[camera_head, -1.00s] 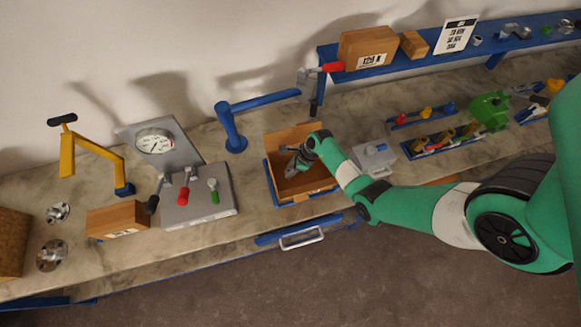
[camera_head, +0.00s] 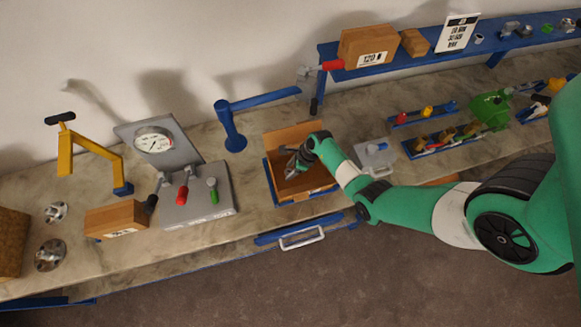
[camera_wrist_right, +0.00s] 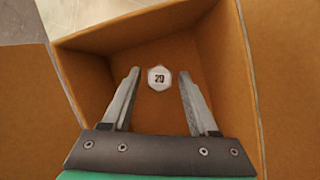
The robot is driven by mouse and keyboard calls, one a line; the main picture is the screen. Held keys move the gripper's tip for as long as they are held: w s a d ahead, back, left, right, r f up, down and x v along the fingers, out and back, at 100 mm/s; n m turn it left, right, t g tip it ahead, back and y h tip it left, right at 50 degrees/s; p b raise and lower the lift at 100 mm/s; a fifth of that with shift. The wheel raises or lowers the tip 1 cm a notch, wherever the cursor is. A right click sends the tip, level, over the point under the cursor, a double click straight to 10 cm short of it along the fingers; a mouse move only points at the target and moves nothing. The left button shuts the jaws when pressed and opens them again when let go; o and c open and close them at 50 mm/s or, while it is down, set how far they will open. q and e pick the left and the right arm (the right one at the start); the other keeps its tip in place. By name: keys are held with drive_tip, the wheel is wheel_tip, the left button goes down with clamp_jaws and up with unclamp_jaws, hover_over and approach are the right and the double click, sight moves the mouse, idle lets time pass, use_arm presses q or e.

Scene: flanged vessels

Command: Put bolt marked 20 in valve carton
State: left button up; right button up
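The bolt marked 20 (camera_wrist_right: 159,78) shows in the right wrist view as a pale hexagonal head with a dark number. It lies inside the open cardboard carton (camera_wrist_right: 220,60), on its floor as far as I can tell. The carton also shows in the head view (camera_head: 318,184), standing in a blue tray on the bench. My right gripper (camera_wrist_right: 157,85) is open, with its two fingers apart on either side of the bolt and not touching it. In the head view the right gripper (camera_head: 292,172) reaches into the carton and hides the bolt. My left gripper is not in view.
A blue post with an arm (camera_head: 232,130) stands behind the carton. A grey gauge panel with levers (camera_head: 200,195) is to the left. A grey block (camera_head: 376,158) and a blue tool rack (camera_head: 440,146) are to the right. A blue shelf (camera_head: 400,62) runs along the wall.

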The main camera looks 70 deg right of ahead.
drive_tip(key=shift+o, duration=0.6)
drive_tip(key=shift+s+r, duration=0.1)
drive_tip(key=shift+r, duration=0.15)
drive_tip(key=p+v, duration=0.4)
drive_tip(key=v, duration=0.7)
